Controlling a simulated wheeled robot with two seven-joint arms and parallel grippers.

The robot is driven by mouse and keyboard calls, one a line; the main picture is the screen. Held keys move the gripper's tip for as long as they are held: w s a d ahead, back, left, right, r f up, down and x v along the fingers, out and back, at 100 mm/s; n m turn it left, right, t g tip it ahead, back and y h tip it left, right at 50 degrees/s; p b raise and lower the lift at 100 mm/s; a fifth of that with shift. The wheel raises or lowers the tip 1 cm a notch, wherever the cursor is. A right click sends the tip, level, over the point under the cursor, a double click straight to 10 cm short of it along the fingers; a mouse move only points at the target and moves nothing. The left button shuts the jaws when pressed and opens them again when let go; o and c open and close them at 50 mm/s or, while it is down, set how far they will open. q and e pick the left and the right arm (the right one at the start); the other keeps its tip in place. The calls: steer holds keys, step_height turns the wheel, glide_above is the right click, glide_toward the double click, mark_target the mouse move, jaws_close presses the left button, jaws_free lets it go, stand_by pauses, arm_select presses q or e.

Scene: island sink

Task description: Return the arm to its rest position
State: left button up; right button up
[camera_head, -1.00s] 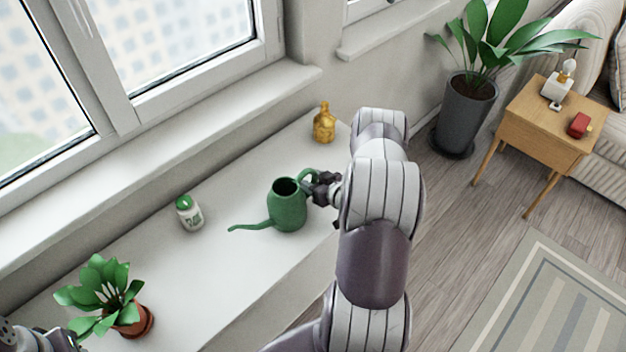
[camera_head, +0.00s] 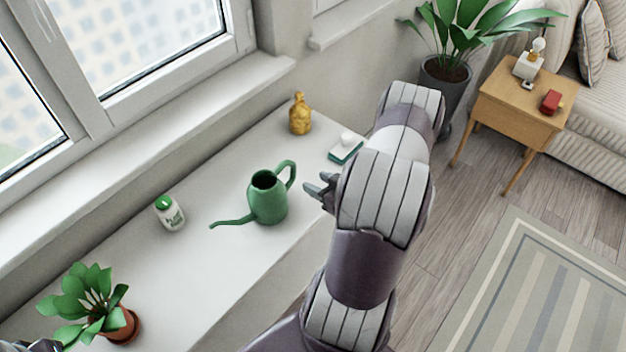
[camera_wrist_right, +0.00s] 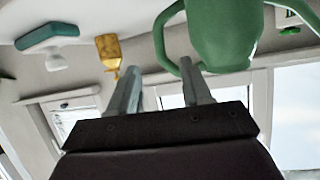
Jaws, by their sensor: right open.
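My right gripper (camera_head: 321,190) is open and empty, just right of the green watering can (camera_head: 268,198) and apart from it. The can stands upright on the white ledge, with its spout to the left and its handle to the upper right. In the right wrist view, the two fingers (camera_wrist_right: 160,88) are spread with nothing between them, and the can (camera_wrist_right: 222,35) shows beyond them. My right arm rises from the bottom of the head view. A small part of my left arm shows at the lower left edge, with its fingertips not clearly seen.
On the ledge (camera_head: 215,280) are a potted plant (camera_head: 95,302), a white bottle with green cap (camera_head: 171,214), a gold bottle (camera_head: 300,114) and a teal-and-white item (camera_head: 346,149). A wooden side table (camera_head: 520,105) and large plant (camera_head: 445,75) stand right. Open floor lies right of my arm.

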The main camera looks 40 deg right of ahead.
stand_by(0.4)
steer(key=s+f+m+g+h, duration=0.1)
steer(key=s+f+m+g, duration=0.2)
steer(key=s+f+g, duration=0.4)
steer(key=w+a+r+n+g+y, duration=0.1)
steer(key=a+r+n+g, duration=0.2)
steer(key=a+r, duration=1.7)
steer(key=a+g, duration=0.2)
steer(key=a, duration=0.1)
steer(key=shift+w+a+n+y, duration=0.25)
steer(key=shift+a+n+y, duration=0.05)
steer(key=shift+a, duration=0.1)
steer(key=shift+s+r, duration=0.1)
steer(key=shift+r, duration=0.05)
